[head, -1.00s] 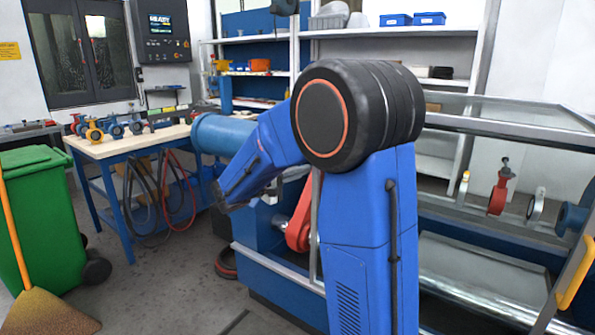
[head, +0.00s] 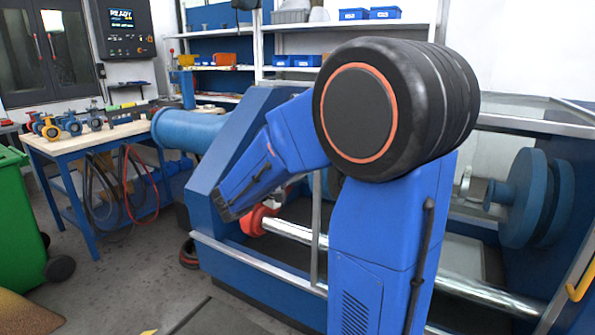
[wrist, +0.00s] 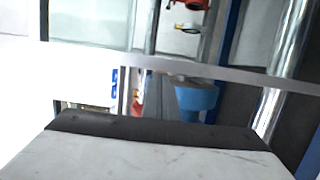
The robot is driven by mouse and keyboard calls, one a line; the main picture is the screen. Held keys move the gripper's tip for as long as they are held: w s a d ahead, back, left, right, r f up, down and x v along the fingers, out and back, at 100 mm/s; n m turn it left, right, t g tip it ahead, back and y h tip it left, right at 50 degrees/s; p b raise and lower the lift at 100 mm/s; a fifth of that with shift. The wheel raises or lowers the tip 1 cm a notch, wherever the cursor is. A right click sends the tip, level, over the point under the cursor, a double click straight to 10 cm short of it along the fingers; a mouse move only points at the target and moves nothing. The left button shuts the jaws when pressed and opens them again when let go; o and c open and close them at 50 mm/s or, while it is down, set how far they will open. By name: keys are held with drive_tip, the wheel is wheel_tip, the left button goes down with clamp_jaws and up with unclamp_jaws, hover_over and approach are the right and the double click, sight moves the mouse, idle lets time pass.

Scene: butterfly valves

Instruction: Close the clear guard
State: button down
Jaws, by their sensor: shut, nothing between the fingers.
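The clear guard is a see-through panel in a grey metal frame (head: 535,122) on the blue machine, at the right in the head view, partly hidden behind my arm. A yellow handle (head: 581,280) shows at the right edge; I cannot tell whether it belongs to the guard. My gripper fills the bottom of the wrist view (wrist: 150,127) as a pale block with a dark front edge. It is shut and empty. A grey metal rail (wrist: 210,70) crosses beyond it, apart from it as far as I can tell. My arm hides the gripper's fingertips in the head view.
The blue machine (head: 225,165) stands close ahead, with a shiny shaft (head: 290,230) and large blue discs (head: 522,200) inside. A workbench (head: 75,143) with small valves stands left, beside a green bin (head: 15,215). Open floor lies at front left.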

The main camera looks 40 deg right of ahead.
drive_tip(key=shift+s+d+f, duration=0.1)
drive_tip(key=shift+s, duration=0.25)
drive_tip(key=shift+w, duration=0.1)
drive_tip(key=w+a, duration=0.3)
drive_tip(key=a, duration=0.8)
drive_tip(key=shift+w+a, duration=0.15)
drive_tip(key=shift+a, duration=0.15)
